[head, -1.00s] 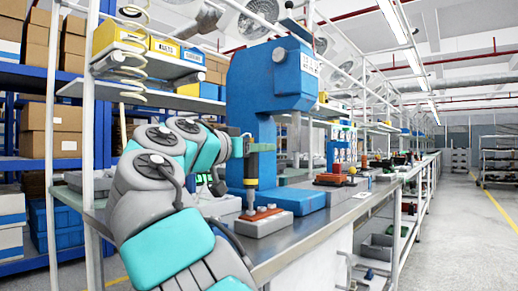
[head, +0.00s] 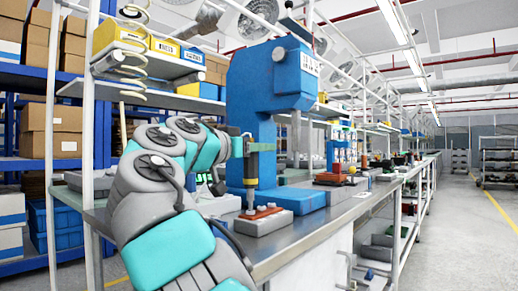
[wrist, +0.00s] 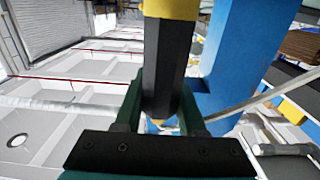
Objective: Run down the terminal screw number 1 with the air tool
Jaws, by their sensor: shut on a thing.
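The air tool (head: 251,172) is a dark, upright tool with yellow bands, and its lower tip points down at a red-orange block (head: 261,212). The block lies on a grey fixture (head: 264,223) on the bench. I cannot tell whether the tip touches a screw; terminal screw number 1 is too small to make out. My gripper (head: 244,146) is shut around the upper part of the tool. In the wrist view, the dark tool body (wrist: 163,70) stands between the two green fingers of my gripper (wrist: 161,112).
A tall blue press (head: 262,110) stands right behind the tool, its base beside the fixture. A coiled hose (head: 128,60) hangs at the upper left by a shelf with yellow bins (head: 163,47). The steel bench (head: 330,208) has bare room along its front edge.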

